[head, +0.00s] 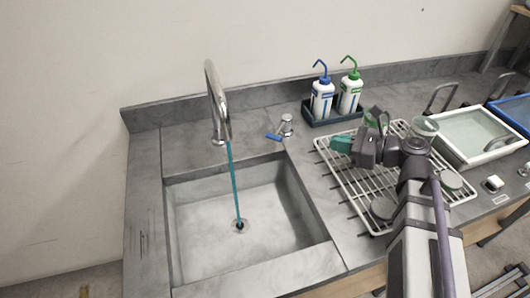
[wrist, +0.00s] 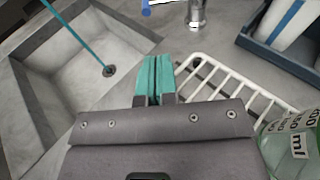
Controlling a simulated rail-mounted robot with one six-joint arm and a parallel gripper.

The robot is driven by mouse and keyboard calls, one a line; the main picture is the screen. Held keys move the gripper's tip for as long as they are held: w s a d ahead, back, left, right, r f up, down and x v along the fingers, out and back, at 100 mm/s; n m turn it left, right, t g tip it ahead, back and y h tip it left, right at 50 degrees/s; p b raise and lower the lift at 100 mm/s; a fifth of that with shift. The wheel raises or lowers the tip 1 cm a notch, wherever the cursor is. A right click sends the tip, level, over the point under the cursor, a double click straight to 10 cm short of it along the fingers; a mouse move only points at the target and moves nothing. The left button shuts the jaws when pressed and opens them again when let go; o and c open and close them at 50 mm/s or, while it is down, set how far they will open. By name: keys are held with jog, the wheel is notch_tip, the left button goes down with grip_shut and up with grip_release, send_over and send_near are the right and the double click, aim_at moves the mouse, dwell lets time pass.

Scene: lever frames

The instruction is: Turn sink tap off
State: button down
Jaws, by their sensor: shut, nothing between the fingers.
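The sink tap's curved chrome spout (head: 216,98) stands behind the sink (head: 185,215), and a blue-green stream of water (head: 234,185) runs from it to the drain. The tap's chrome valve body with a blue lever (head: 274,136) stands on the counter to the right of the spout. The lever points left in the head view. In the wrist view the valve body (wrist: 197,12) and part of the blue lever (wrist: 146,7) show at the top edge. My gripper (head: 340,145) is shut and empty, above the drying rack, right of the lever and apart from it.
A white wire drying rack (head: 345,182) holds glassware, including a green-tinted vessel (wrist: 285,140) close to my gripper's right in the wrist view. Two wash bottles (head: 336,96) stand in a dark tray behind. A water-filled basin (head: 475,133) is at right. Counter between rack and lever is clear.

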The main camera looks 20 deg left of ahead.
aim_at(281, 127)
jog(key=shift+a, duration=0.15)
jog(key=shift+r, duration=0.15)
jog(key=b+x, duration=0.2)
jog(key=x, duration=1.2)
jog(key=shift+s+m+t, duration=0.1)
jog(key=shift+m+t, duration=0.2)
jog(key=shift+m, duration=0.1)
